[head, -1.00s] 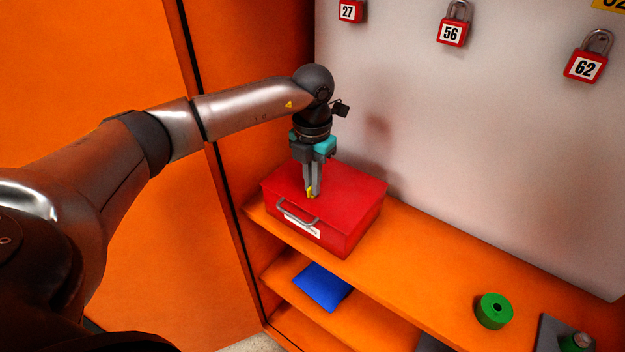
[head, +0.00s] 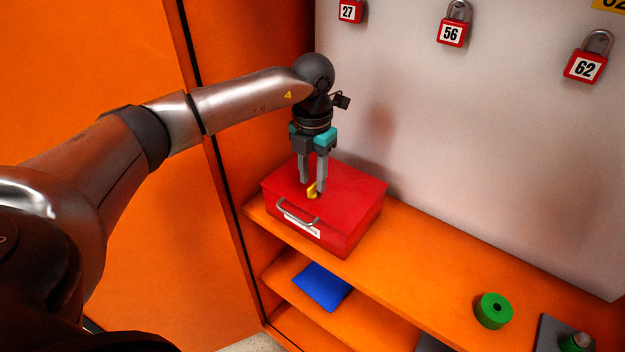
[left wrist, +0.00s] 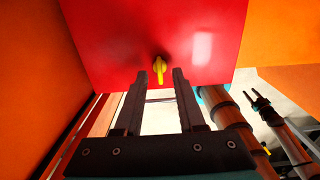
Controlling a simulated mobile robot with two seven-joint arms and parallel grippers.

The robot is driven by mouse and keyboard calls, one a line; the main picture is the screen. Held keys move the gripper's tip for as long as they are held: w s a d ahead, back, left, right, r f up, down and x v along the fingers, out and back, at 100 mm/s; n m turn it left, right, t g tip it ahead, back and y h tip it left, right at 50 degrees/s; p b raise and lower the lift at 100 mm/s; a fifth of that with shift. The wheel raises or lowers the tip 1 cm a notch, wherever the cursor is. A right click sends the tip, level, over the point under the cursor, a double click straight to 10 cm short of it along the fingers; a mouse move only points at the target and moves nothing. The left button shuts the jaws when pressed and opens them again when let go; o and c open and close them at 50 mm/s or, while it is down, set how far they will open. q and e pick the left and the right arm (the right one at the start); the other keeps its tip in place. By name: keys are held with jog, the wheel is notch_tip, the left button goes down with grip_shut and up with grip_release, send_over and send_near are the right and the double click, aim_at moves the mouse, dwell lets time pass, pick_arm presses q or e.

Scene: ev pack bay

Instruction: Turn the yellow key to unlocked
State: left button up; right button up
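The yellow key (head: 312,190) stands up from the lid of the red box (head: 345,195), near the front edge above the handle. In the left wrist view the key (left wrist: 159,68) shows with its grip running up and down in the picture. My left gripper (head: 312,186) is open, pointing down, with its fingers apart on either side of the key and not visibly touching it. Its fingers (left wrist: 159,74) also show in the left wrist view. My right gripper (left wrist: 256,98) is small at the right of that view, its prongs apart and empty. No lock marking is readable.
The box sits on an orange shelf (head: 420,255) against a grey back wall. A blue item (head: 322,286) lies on the shelf below. A green roll (head: 493,311) stands at right. Red padlocks (head: 452,32) hang on the wall. An orange panel stands close on the left.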

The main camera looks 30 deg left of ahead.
aim_at(312, 185)
pick_arm(q)
notch_tip(312, 185, up, 14)
jog(key=shift+f+p, duration=0.2)
jog(key=shift+p, duration=0.1)
dwell(0.3)
